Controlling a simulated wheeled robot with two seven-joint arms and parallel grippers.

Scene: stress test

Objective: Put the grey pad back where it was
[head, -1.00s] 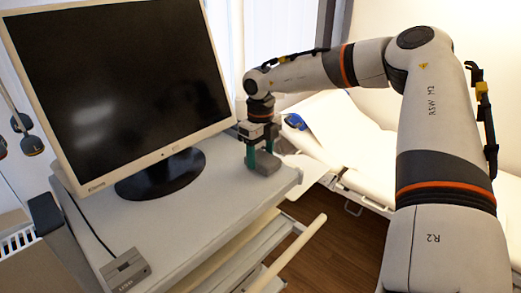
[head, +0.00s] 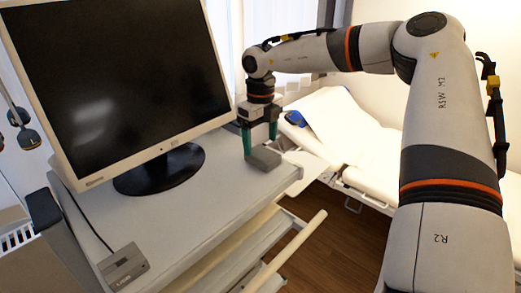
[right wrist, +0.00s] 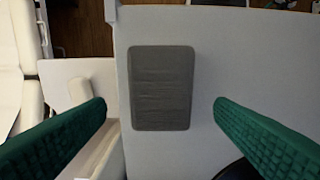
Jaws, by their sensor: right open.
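The grey pad (head: 264,158) is a flat, dark grey block lying on the light grey tabletop near its far right corner. In the right wrist view the pad (right wrist: 161,88) lies flat and whole in sight, close to the table edge. My right gripper (head: 260,144) is above the pad with its two green fingers pointing down. My left gripper is not in view.
A monitor (head: 125,85) on a dark round base stands left of the pad. A small grey box (head: 124,267) sits at the table's front. A rail (head: 290,252) runs along the right side. Beyond is a white bed (head: 345,130) with a blue object (head: 296,119).

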